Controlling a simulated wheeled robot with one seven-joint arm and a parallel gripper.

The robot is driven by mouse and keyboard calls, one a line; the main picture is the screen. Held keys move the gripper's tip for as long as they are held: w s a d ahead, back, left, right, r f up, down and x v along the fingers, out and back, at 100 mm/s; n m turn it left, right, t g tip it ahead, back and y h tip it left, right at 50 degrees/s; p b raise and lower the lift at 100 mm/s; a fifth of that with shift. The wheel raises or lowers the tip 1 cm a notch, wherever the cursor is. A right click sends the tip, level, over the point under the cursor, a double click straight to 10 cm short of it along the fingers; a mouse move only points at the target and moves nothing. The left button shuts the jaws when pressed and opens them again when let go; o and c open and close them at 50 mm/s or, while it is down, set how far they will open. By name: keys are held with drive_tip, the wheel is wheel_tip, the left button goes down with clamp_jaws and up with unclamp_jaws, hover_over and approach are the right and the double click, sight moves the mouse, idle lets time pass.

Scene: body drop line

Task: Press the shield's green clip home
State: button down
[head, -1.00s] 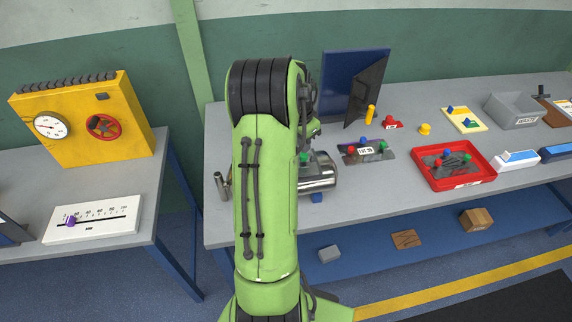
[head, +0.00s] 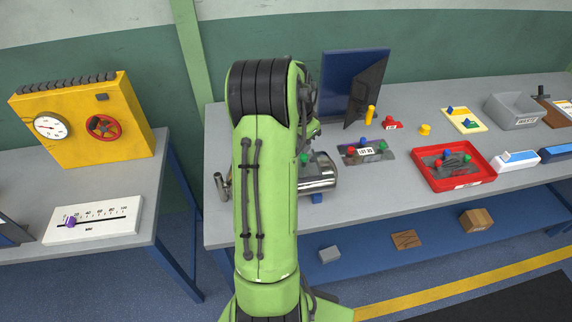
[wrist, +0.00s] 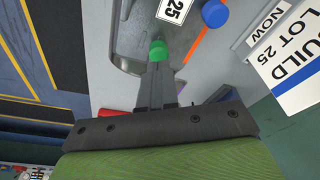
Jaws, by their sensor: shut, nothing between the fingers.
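The green clip (wrist: 157,50) stands on the shiny grey shield (wrist: 138,25), which bears a white label ending in 25. My gripper (wrist: 156,66) is shut and empty, its fingertips right at the green clip. I cannot tell whether they touch it or how deep the clip sits. In the head view my raised arm hides my fingers and much of the shield; a green clip (head: 304,158) shows just right of the arm.
To the right on the bench are another labelled plate (head: 366,152) with coloured clips, a red tray (head: 460,182) and a grey bin (head: 512,110). A yellow panel (head: 80,120) stands on the left table.

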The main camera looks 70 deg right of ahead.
drive_tip(key=shift+f, duration=0.2)
idle(0.5)
drive_tip(key=shift+f+b, duration=0.35)
drive_tip(key=shift+b, duration=0.1)
drive_tip(key=shift+f+b, duration=0.5)
drive_tip(key=shift+f, duration=0.05)
drive_tip(key=c, duration=1.2)
unclamp_jaws()
drive_tip(key=shift+o, duration=0.2)
drive_tip(key=shift+r, duration=0.15)
wheel_tip(320, 180, up, 6)
drive_tip(key=p, duration=0.4)
drive_tip(key=shift+p, duration=0.3)
